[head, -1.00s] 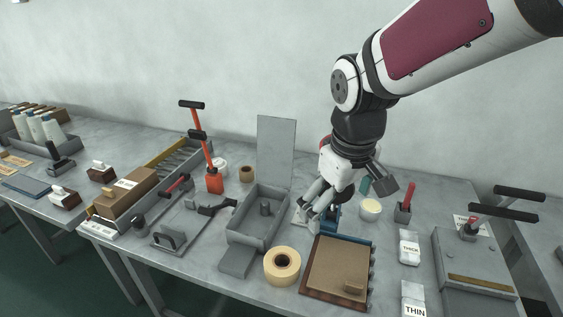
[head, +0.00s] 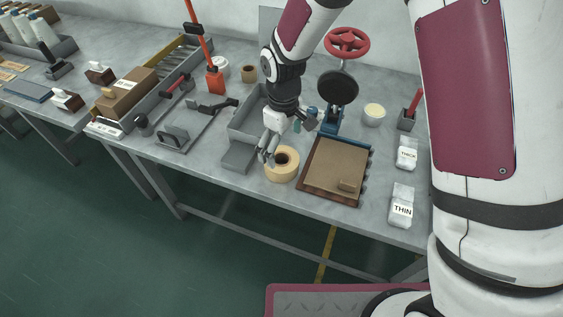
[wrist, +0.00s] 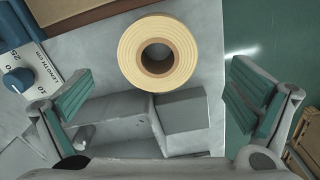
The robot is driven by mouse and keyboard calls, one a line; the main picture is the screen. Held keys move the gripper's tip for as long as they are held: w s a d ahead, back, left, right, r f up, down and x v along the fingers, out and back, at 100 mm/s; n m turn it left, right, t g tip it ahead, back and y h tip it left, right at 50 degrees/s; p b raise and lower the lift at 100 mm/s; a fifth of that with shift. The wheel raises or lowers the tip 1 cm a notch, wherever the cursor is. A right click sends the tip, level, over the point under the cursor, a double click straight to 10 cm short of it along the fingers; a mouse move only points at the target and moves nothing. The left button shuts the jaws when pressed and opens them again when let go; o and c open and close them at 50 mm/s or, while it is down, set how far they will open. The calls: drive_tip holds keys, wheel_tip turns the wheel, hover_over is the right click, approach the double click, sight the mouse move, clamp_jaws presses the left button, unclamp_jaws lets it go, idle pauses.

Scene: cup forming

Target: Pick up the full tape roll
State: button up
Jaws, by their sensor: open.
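The full tape roll (head: 282,165) is thick, cream-coloured, with a dark core. It lies flat near the front edge of the table, between the grey box and the brown board. It also shows in the wrist view (wrist: 158,54), at the top middle, whole and apart from the fingers. My gripper (head: 270,151) is just above and to the left of the roll in the head view. In the wrist view my gripper (wrist: 155,98) is open, its teal-lined fingers wide apart on either side with nothing held. A small, thinner roll (head: 249,73) stands farther back on the table.
A grey open box (head: 240,130) with a small front ledge is left of the roll. A brown board in a wooden frame (head: 335,165) is close on its right. White packets (head: 402,206) lie farther right. The table's front edge is close by.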

sight(283, 160)
drive_tip(key=shift+w+f+p, duration=0.2)
drive_tip(key=shift+f+p, duration=0.2)
drive_tip(key=shift+f, duration=3.25)
drive_tip(key=c, duration=1.3)
